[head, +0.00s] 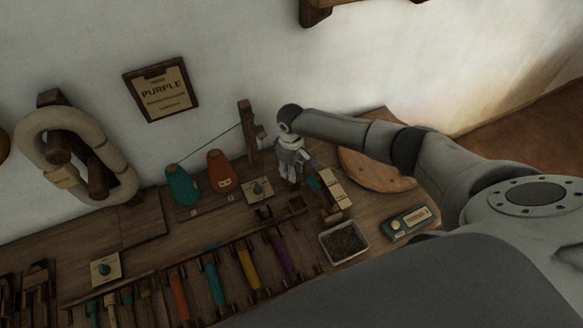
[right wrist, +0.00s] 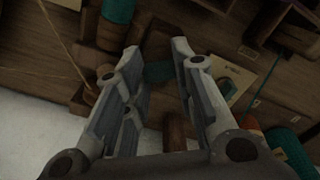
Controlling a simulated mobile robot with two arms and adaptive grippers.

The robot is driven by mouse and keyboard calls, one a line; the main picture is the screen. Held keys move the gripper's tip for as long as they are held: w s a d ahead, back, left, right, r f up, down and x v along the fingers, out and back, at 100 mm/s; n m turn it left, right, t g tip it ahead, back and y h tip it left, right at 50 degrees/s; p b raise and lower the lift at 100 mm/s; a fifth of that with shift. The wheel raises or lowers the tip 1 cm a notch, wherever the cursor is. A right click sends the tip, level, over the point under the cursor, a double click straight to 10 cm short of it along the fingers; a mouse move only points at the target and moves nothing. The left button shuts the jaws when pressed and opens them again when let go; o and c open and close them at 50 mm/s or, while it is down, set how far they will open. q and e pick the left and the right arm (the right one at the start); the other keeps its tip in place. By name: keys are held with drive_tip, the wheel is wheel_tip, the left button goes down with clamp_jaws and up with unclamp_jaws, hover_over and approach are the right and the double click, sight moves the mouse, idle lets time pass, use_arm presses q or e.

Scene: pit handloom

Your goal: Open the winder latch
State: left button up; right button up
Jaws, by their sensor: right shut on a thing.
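My right gripper (head: 289,172) reaches down beside the winder (head: 333,190), a small wooden stand with pale blocks at the back right of the bench. In the right wrist view its two fingers (right wrist: 160,52) stand apart, with a dark teal piece (right wrist: 158,72) between the tips. The gripper is shut on this piece; I cannot tell whether it is the winder latch. A teal-wound part (head: 313,183) shows on the winder, just right of the gripper. The latch is not clearly made out, and the gripper hides part of that area. My left gripper is not in view.
Teal (head: 182,185) and orange (head: 221,171) cones stand left of a wooden post (head: 247,135) with a thread running to it. A shallow tray (head: 343,242), a device (head: 408,223) and a round wooden board (head: 376,170) lie right. A rack of coloured bobbins (head: 247,268) lies in front.

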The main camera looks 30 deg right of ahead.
drive_tip(key=n, duration=0.5)
drive_tip(key=shift+n, duration=0.3)
drive_tip(key=n, duration=0.5)
drive_tip(key=shift+n, duration=0.4)
drive_tip(key=o, duration=1)
wheel_tip(320, 180, up, 12)
drive_tip(key=shift+r, duration=0.1)
idle(0.4)
